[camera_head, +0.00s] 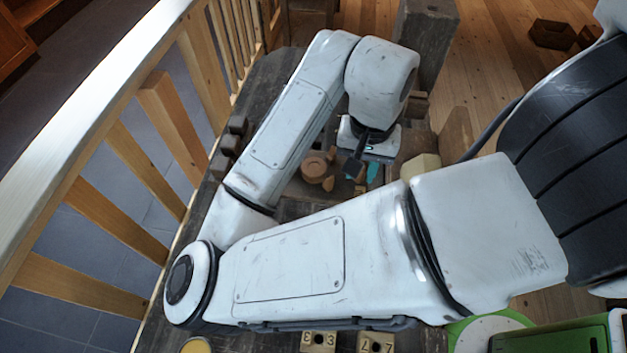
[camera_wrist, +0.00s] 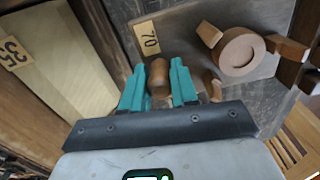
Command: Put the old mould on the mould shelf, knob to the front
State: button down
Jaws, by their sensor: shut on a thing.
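My gripper (camera_wrist: 158,88) has its two teal fingers closed around a small, rounded brown wooden piece (camera_wrist: 158,72) in the wrist view. The rest of this piece is hidden behind the fingers, so I cannot tell its full shape or whether it is the old mould. In the head view my gripper (camera_head: 362,172) is low over the dark bench, and the held piece is hard to make out. A round brown wooden thing with a recessed face and stubby lugs (camera_wrist: 240,52) lies apart to the right in the wrist view. It also shows left of my gripper in the head view (camera_head: 313,165).
Several dark blocks (camera_head: 229,145) line the bench's left edge, beside a wooden railing (camera_head: 120,165). A dark post (camera_head: 425,40) stands behind. Numbered blocks (camera_head: 318,341) lie in front.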

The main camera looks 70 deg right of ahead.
aim_at(342, 164)
jog(key=w, duration=0.1)
jog(key=w+f, duration=0.1)
jog(key=w+d+f, duration=0.1)
jog(key=w, duration=0.1)
jog(key=w+f, duration=0.2)
jog(key=f, duration=0.1)
jog(key=w+f, duration=0.1)
jog(key=shift+w+d+f, duration=0.3)
jog(key=shift+w+d, duration=0.05)
jog(key=shift+w, duration=0.05)
jog(key=shift+w+d+f, duration=0.1)
jog(key=shift+w+f, duration=0.4)
jog(key=shift+f, duration=0.1)
jog(key=shift+f+b, duration=0.3)
jog(key=shift+f, duration=1.15)
jog(key=shift+f, duration=0.2)
jog(key=c, duration=0.9)
grip_release()
jog(key=shift+o, duration=0.2)
jog(key=shift+r, duration=0.15)
